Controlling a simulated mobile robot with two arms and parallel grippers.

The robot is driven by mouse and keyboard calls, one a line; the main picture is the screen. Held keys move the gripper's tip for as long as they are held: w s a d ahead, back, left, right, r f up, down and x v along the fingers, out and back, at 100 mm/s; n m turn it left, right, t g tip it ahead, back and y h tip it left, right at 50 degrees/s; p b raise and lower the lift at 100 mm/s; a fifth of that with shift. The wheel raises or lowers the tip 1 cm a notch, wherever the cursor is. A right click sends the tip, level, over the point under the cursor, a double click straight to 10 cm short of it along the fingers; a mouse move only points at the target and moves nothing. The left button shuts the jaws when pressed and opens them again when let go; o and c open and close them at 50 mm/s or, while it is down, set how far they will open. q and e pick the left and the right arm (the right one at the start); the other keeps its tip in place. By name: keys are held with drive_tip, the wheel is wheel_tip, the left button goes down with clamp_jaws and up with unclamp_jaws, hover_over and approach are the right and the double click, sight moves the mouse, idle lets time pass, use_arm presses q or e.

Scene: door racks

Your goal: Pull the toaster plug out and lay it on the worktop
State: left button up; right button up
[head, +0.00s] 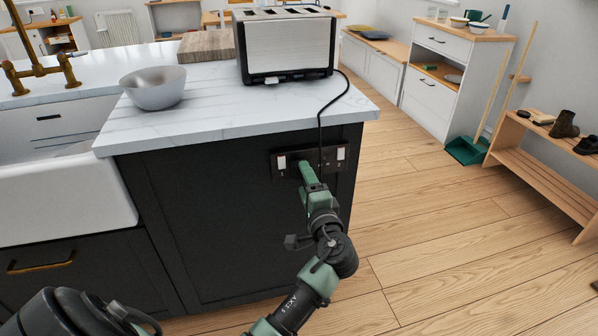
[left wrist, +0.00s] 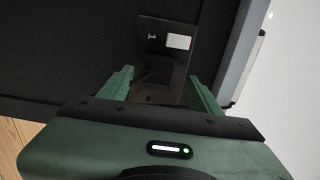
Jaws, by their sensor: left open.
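The steel toaster (head: 286,48) stands on the white marbled worktop (head: 225,115). Its black cord (head: 320,125) hangs over the edge to a dark double socket plate (head: 341,167) on the dark cabinet end. My left gripper (head: 306,168) is at the left half of this plate, hiding part of it. In the left wrist view, the open green fingers (left wrist: 160,78) stand on either side of a dark plug-like shape (left wrist: 157,70) below a white switch (left wrist: 179,42) on the plate (left wrist: 150,30). Whether the fingers touch it cannot be told. My right gripper is out of view.
A grey bowl (head: 154,88) and a wooden board (head: 206,45) stand on the worktop left of the toaster. The worktop's front strip is clear. A white sink (head: 60,200) lies at left. Open wooden floor (head: 430,230) is at right.

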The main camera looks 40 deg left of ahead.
use_arm(q)
drive_tip(key=shift+x, duration=2.05)
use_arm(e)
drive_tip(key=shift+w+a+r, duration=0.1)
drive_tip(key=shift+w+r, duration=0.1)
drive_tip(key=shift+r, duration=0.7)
use_arm(q)
drive_tip(key=shift+f+b, duration=0.15)
drive_tip(key=shift+b, duration=0.15)
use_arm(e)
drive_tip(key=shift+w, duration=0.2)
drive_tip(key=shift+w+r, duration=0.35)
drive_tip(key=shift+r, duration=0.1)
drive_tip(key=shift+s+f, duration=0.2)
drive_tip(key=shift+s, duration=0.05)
use_arm(q)
clamp_jaws()
drive_tip(key=shift+d, duration=0.1)
